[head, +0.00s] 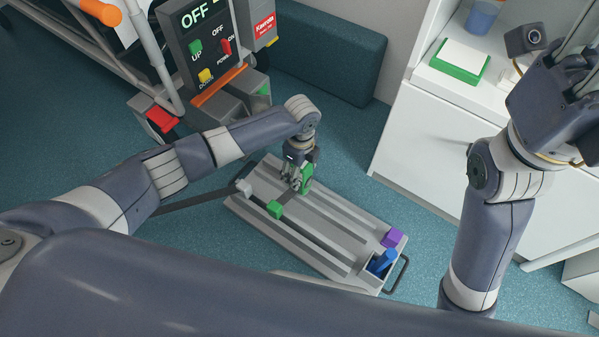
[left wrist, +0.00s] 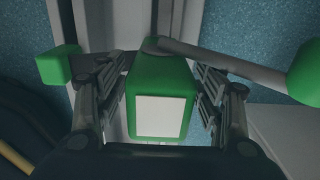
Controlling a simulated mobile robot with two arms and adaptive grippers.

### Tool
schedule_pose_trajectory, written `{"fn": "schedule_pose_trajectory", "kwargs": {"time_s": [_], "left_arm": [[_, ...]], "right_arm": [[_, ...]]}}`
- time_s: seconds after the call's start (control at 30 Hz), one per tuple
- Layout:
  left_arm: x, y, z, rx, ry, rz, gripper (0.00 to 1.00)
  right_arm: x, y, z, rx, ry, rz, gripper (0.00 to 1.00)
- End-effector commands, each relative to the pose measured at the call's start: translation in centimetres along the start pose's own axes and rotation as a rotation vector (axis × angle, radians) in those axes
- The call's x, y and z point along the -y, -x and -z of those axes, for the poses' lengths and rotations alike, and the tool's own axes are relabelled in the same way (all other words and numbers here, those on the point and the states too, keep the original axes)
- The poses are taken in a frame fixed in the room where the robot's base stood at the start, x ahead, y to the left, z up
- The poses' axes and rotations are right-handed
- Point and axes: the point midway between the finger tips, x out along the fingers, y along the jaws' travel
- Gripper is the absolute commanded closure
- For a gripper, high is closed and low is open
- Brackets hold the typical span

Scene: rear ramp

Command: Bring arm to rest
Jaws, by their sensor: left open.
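My left gripper (head: 298,184) is over the grey ramp board (head: 335,222) on the floor, its arm reaching in from the left. In the left wrist view the two fingers of the left gripper (left wrist: 163,75) stand apart on either side of a green block with a white face (left wrist: 160,85). Gaps show between fingers and block. In the head view this green block (head: 307,180) is partly hidden by the fingers. My right gripper (head: 572,75) is raised at the upper right; its fingers run towards the picture's edge, so its opening is unclear.
A smaller green block (head: 274,209) sits on a dark bar across the board. Purple (head: 392,238) and blue (head: 382,262) pieces are at its right end. A control box (head: 205,45) reading OFF stands behind on the left. A white cabinet (head: 430,150) stands on the right.

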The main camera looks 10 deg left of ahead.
Motion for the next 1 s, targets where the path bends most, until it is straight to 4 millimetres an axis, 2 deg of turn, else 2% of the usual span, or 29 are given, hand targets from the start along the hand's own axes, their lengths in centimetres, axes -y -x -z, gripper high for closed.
{"fn": "schedule_pose_trajectory", "kwargs": {"time_s": [0.2,0.4,0.6,0.83,0.93,1.0], "left_arm": [[0.1,4.9,-0.1,0.0,0.0,0.005,0.37],[0.1,8.4,0.0,0.0,0.0,0.003,0.37],[0.0,9.8,0.0,0.0,0.0,0.001,0.37],[0.2,9.9,0.5,-0.012,0.005,0.018,0.37],[1.3,10.0,2.5,-0.063,0.025,0.093,0.37],[2.5,10.4,4.7,-0.129,0.056,0.185,0.37]], "right_arm": [[0.0,-0.1,0.0,-0.001,-0.001,-0.001,0.6],[0.0,-0.1,0.0,-0.001,-0.001,-0.001,0.6],[0.0,-0.1,0.0,-0.001,-0.001,-0.001,0.6],[0.0,-0.1,-0.1,0.001,-0.001,-0.002,0.6],[-0.1,0.0,-0.3,0.011,-0.002,-0.006,0.6],[-0.2,0.1,-0.5,0.023,-0.004,-0.01,0.6]]}}
